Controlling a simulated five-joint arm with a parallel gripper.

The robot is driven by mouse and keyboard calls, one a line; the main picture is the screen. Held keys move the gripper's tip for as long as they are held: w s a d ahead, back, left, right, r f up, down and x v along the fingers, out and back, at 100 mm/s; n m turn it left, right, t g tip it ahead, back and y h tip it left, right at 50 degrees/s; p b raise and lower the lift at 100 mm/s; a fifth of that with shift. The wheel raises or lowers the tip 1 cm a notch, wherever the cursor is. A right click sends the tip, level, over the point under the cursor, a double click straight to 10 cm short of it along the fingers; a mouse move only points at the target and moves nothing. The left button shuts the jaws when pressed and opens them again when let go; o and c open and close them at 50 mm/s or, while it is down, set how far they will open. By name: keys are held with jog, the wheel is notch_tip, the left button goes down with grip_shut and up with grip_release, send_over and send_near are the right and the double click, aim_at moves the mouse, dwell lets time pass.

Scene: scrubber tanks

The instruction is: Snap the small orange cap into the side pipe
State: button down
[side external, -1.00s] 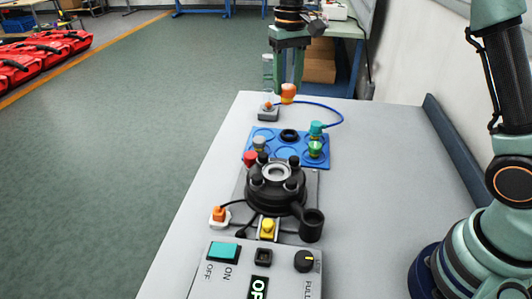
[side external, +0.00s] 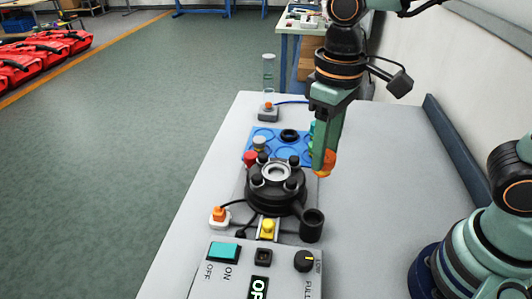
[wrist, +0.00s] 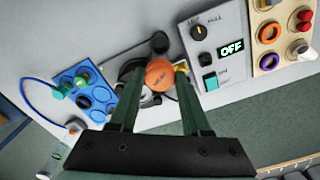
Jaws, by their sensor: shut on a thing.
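The small orange cap (side external: 325,163) is held between the fingertips of my gripper (side external: 325,158), in the air to the right of the blue tray. In the wrist view the cap (wrist: 160,73) sits between the two green fingers (wrist: 158,85) and hides part of the black tank behind it. The black round tank (side external: 275,190) stands on a grey plate. Its side pipe (side external: 312,224), a short upright black tube with an open top, is at the tank's front right, nearer the camera than my gripper. The pipe's mouth also shows in the wrist view (wrist: 159,42).
The blue tray (side external: 262,141) holds several small parts behind the tank. A control panel (side external: 232,250) with a teal switch, black knob and OFF display is in front. A small grey box with a clear tube (side external: 268,75) stands behind.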

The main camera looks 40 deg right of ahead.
jog(key=shift+f, duration=5.45)
jog(key=shift+f, duration=1.55)
grip_release()
jog(key=shift+r, duration=0.15)
notch_tip(320, 180, up, 7)
dwell(0.5)
